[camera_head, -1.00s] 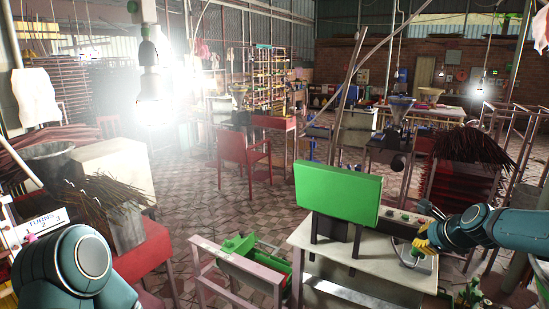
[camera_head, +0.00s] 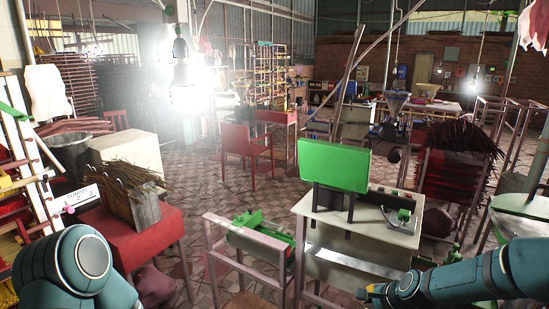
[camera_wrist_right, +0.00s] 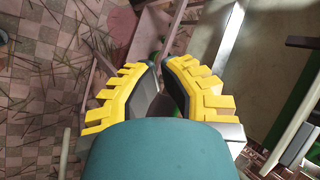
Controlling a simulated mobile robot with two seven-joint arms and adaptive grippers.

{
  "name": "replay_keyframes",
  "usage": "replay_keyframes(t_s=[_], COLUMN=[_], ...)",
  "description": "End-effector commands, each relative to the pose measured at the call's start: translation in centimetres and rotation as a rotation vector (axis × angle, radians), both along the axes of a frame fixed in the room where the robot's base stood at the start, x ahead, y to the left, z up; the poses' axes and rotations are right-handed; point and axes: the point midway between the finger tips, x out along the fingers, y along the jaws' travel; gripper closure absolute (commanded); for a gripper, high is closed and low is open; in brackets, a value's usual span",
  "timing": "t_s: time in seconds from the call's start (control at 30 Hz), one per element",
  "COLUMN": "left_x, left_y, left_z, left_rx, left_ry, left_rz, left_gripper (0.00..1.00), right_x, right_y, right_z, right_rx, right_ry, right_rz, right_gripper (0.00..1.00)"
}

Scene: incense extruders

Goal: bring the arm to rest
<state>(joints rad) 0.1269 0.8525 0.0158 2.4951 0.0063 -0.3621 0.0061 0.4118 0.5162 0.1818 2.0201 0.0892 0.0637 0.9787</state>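My right arm (camera_head: 470,278) reaches in from the lower right of the head view. Its right gripper (camera_head: 372,292), with yellow fingers, hangs low in front of the white bench. In the right wrist view the right gripper (camera_wrist_right: 161,66) has its fingertips apart, with a narrow gap and nothing held between them. Below it are the tiled floor and bench parts. My left arm (camera_head: 80,265) shows only as a teal link at the lower left, and its gripper is out of frame.
The white bench (camera_head: 350,255) with a green panel (camera_head: 334,165) stands just beyond the right gripper. Left of it is a low frame with a green machine (camera_head: 262,228). A red table (camera_head: 140,237) bears incense sticks. Tiled floor (camera_head: 200,195) lies open between.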

Motion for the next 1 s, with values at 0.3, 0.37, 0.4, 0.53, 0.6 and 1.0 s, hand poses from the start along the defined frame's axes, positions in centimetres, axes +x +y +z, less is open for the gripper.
replay_keyframes(t_s=[0.3,0.37,0.4,0.53,0.6,1.0], left_x=[0.3,0.4,0.4,0.4,0.4,0.4], left_y=[0.1,0.1,0.1,0.1,0.1,0.1], left_z=[-0.9,-1.0,-1.1,-1.2,-1.2,-1.2], left_rx=[0.003,0.003,0.003,0.003,0.003,0.003], left_ry=[-0.008,-0.008,-0.009,-0.010,-0.011,-0.011], left_rz=[0.007,0.009,0.009,0.009,0.010,0.010], left_gripper=[0.38,0.38,0.38,0.38,0.38,0.38], right_x=[-14.6,-17.2,-18.6,-21.6,-22.2,-22.3], right_y=[12.4,13.6,14.1,15.1,15.3,15.3], right_z=[-13.6,-14.7,-15.3,-16.2,-16.4,-16.4], right_rx=[-0.284,-0.318,-0.336,-0.373,-0.380,-0.384], right_ry=[0.009,-0.002,-0.010,-0.030,-0.036,-0.039], right_rz=[0.816,0.944,1.013,1.161,1.195,1.203], right_gripper=[1.00,1.00,1.00,1.00,1.00,1.00])
